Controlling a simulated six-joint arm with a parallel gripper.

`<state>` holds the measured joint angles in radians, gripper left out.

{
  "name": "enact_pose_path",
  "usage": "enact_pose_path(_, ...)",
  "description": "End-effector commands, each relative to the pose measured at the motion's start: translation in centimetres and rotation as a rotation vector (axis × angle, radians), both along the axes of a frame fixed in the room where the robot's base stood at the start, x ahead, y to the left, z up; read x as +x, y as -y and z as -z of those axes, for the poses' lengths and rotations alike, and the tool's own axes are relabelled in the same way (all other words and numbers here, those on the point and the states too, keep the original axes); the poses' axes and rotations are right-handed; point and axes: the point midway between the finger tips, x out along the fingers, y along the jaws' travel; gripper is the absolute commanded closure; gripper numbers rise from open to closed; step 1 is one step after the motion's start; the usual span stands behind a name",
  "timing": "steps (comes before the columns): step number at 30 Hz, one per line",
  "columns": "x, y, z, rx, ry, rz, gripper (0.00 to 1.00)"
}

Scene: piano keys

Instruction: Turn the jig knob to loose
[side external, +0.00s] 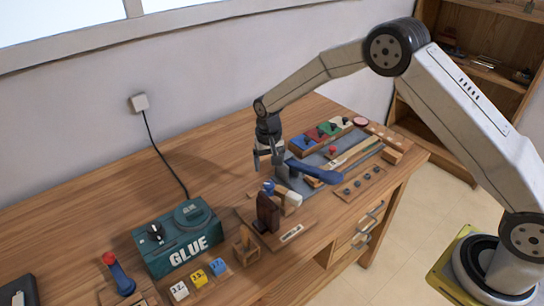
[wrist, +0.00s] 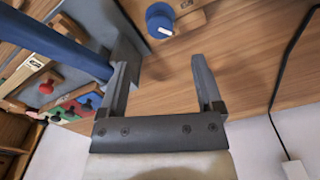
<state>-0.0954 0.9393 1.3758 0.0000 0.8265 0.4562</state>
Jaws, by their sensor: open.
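A round blue knob (wrist: 160,20) with a white mark shows at the top of the wrist view, on a light wooden piece. In the side view a small blue knob (side external: 268,187) sits by an upright dark brown block (side external: 267,212), just below my gripper. The frames show no label telling which setting it points to. My gripper (side external: 268,163) is open and empty above the table, apart from the knob. In the wrist view the fingers of my gripper (wrist: 162,62) are spread, with the knob beyond their tips.
A long blue handle (side external: 315,173) lies close to the right of my gripper, over a grey plate. A red knob (side external: 332,150) and coloured blocks (side external: 318,134) are behind it. A teal glue box (side external: 178,240) stands front left. The table's back left is clear except for a cable.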

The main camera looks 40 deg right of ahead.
Motion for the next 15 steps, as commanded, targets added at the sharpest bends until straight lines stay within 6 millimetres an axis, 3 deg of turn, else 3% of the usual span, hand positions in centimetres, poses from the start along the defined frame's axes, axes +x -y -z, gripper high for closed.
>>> enact_pose_path(6,0.00,0.02,0.00,0.000,0.000,-0.191,0.16)
enact_pose_path(15,-0.01,0.02,0.06,0.000,0.000,-0.239,0.16)
